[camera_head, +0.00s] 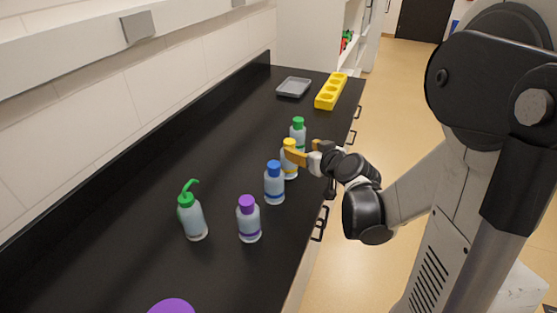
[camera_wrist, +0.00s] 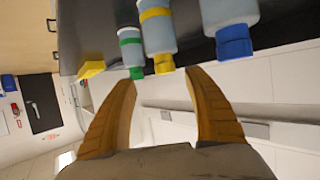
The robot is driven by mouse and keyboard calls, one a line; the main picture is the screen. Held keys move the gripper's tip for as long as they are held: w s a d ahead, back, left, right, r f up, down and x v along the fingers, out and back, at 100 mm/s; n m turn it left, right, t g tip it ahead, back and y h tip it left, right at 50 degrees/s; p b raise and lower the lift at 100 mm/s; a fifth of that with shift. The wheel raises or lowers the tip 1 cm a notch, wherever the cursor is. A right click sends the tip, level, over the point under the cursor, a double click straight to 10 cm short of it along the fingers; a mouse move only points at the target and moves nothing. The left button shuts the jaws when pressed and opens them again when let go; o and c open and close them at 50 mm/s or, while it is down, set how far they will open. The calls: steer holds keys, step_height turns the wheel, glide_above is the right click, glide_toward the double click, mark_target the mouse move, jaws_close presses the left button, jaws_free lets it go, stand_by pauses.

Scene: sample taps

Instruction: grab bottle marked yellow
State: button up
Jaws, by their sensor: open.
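The yellow-marked bottle (camera_head: 290,171) stands upright on the black counter, with a yellow cap and band. The green-marked bottle (camera_head: 298,130) stands just behind it. My gripper (camera_head: 303,152) is open at their right, and one orange finger overlaps the yellow-marked bottle's upper part in the head view. In the wrist view, the yellow-marked bottle (camera_wrist: 157,36) lies ahead of my open gripper (camera_wrist: 160,78), its cap between the fingertips in the picture. The green-marked bottle (camera_wrist: 131,50) shows close to the left finger. I cannot tell whether a finger touches either bottle.
A blue-capped bottle (camera_head: 274,185), a purple-capped bottle (camera_head: 249,220) and a green-nozzled bottle (camera_head: 193,218) stand nearer. A yellow rack (camera_head: 331,91) and grey tray (camera_head: 294,87) are at the counter's far end. The counter's left side (camera_head: 110,205) is clear.

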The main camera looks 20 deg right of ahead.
mark_target(292, 147)
steer(key=x, duration=0.3)
steer(key=shift+f+b, duration=0.1)
steer(key=shift+b, duration=0.2)
steer(key=x, duration=0.1)
steer(key=b+x, duration=0.1)
steer(key=x, duration=0.1)
steer(key=b+x, duration=0.1)
steer(key=x, duration=0.1)
steer(key=shift+a+f, duration=0.15)
steer(key=shift+a, duration=0.25)
steer(key=shift+s, duration=0.1)
steer(key=shift+c, duration=1.2)
jaws_close()
